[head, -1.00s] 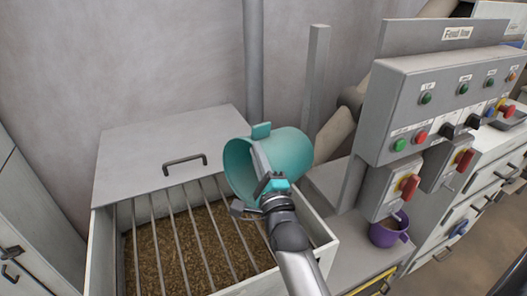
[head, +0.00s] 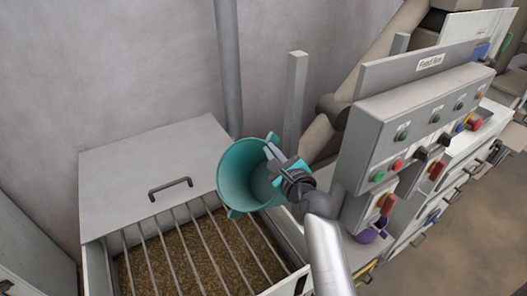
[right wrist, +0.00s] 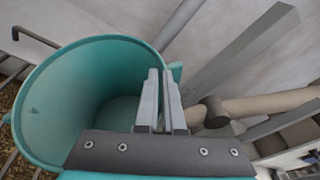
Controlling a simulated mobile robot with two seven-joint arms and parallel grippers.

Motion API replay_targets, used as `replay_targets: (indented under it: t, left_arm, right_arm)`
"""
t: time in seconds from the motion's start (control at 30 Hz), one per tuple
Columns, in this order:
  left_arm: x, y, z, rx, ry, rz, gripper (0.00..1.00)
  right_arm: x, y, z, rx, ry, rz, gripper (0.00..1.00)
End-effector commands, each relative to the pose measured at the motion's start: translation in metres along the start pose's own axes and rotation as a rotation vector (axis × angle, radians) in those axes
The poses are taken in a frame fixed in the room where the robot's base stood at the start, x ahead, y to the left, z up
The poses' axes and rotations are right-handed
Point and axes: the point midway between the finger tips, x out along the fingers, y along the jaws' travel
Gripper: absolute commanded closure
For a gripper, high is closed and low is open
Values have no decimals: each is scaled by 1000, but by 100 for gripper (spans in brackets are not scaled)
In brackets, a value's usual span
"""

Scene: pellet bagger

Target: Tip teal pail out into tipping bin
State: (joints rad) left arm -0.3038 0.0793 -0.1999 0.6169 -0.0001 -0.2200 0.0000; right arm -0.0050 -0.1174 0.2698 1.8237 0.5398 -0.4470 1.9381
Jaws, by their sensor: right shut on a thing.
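The teal pail (head: 236,176) is above the right rear part of the tipping bin (head: 96,270). Its mouth faces up and to the left, toward the head camera, and the pail is somewhat tilted. Its inside shows bare teal walls and floor, with no pellets visible, also in the right wrist view (right wrist: 70,95). My right gripper (head: 279,163) is shut on the pail at its right side; its fingers show in the right wrist view (right wrist: 160,100). The bin holds brown pellets (head: 165,265) under a grate of grey bars. My left gripper is not in view.
The bin's grey lid (head: 140,165) with a dark handle lies behind the grate. A grey post (head: 296,100) stands behind the pail. The control panel (head: 415,120) with buttons is to the right, with a purple container (head: 366,236) below it.

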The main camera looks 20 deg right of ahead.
Motion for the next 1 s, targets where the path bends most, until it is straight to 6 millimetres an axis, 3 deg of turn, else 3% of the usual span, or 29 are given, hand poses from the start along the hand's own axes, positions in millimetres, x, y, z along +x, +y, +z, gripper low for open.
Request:
replay_targets:
  t: [0.03,0.1,0.4,0.6,1.0]
  left_arm:
    - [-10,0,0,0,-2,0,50]
    - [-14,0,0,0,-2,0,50]
    - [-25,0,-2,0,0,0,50]
    - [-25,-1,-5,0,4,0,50]
    - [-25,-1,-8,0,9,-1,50]
  right_arm:
    - [7,-15,1,51,21,18,100]
    - [14,-24,-8,129,57,54,100]
    - [39,-34,-52,335,149,147,100]
    - [49,-39,-69,420,186,186,100]
    - [52,-40,-75,455,200,202,100]
